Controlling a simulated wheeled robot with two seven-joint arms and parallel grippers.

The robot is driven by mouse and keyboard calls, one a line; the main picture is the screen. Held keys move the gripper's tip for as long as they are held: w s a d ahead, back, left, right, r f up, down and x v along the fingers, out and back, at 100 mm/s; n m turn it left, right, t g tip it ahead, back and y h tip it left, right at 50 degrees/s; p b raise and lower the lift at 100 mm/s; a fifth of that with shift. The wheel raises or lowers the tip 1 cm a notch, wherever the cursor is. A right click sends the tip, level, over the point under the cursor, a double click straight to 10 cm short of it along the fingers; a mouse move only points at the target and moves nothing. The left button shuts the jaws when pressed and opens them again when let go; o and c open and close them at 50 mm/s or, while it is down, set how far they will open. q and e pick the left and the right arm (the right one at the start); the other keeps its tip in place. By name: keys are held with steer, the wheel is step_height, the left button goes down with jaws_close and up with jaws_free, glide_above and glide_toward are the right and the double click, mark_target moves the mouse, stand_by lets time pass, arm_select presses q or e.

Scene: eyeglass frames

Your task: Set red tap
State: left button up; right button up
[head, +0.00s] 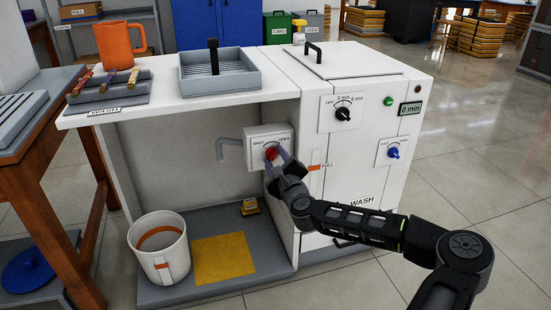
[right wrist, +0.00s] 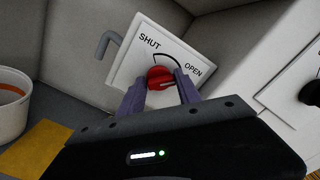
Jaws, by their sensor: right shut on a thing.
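The red tap knob (head: 271,153) sits on a white plate (head: 256,140) marked SHUT and OPEN, on the inner wall of the wash unit. A grey spout (head: 231,143) juts out left of the plate. My right gripper (head: 276,160) reaches up to the knob and is shut on it. In the right wrist view the purple fingers (right wrist: 160,88) stand on either side of the red knob (right wrist: 159,76). A pale line shows low on the knob, but I cannot tell surely which label it points to. My left gripper is not in view.
A white bucket (head: 145,262) with an orange band stands on the grey unit floor, left of a yellow square (head: 223,259). A black dial (head: 343,115) and a blue dial (head: 393,153) are on the front panel. An orange mug (head: 113,46) and grey tray (head: 220,84) stand on top.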

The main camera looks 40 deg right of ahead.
steer(key=shift+d+r, duration=0.1)
jaws_close()
steer(key=shift+r+n+p, duration=0.1)
steer(key=shift+n+p, duration=0.2)
steer(key=shift+n, duration=0.1)
steer(key=n+p, duration=0.2)
steer(key=n, duration=0.1)
steer(key=shift+r+n, duration=0.15)
steer(key=shift+n, duration=0.15)
steer(key=n, duration=0.2)
steer(key=shift+w+n+p, duration=0.1)
steer(key=shift+n+p, duration=0.2)
steer(key=shift+p, duration=0.1)
steer(key=n, duration=0.2)
steer(key=shift+n, duration=0.4)
steer(key=n, duration=0.3)
steer(key=shift+a+n, duration=0.25)
steer(key=shift+n, duration=0.05)
steer(key=n+b, duration=0.1)
steer(key=n, duration=0.3)
steer(key=shift+n, duration=0.4)
steer(key=shift+a, duration=0.1)
